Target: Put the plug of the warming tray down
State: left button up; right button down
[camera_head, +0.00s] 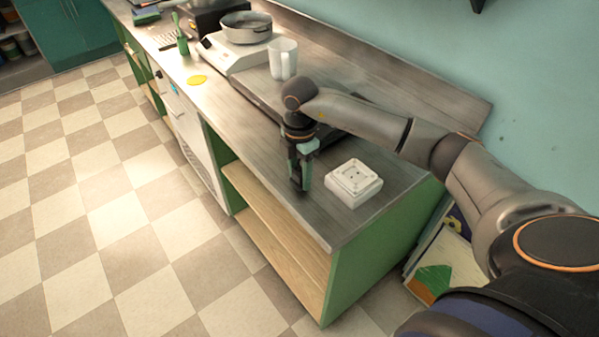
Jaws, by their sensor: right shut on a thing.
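My right gripper (300,180) points down just above or at the counter top, left of a white box. It is shut on the plug, which is too small and too covered by the fingers to make out clearly. The white square box (353,182) looks like a socket block with a socket face on top, and no plug shows in it. The warming tray (262,88) appears to be the flat slab behind my right arm, partly hidden by it. My left gripper is not in view.
A white mug (283,58) stands at the tray. Behind it a metal pan (246,27) sits on a white appliance (222,55). A yellow round thing (197,80) lies near the front edge. The counter (325,222) is bare around the box, up to its near edge.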

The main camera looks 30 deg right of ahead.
jog(key=shift+f, duration=0.15)
jog(key=shift+f+b, duration=0.4)
jog(key=shift+f, duration=0.25)
jog(key=shift+c, duration=1.7)
grip_release()
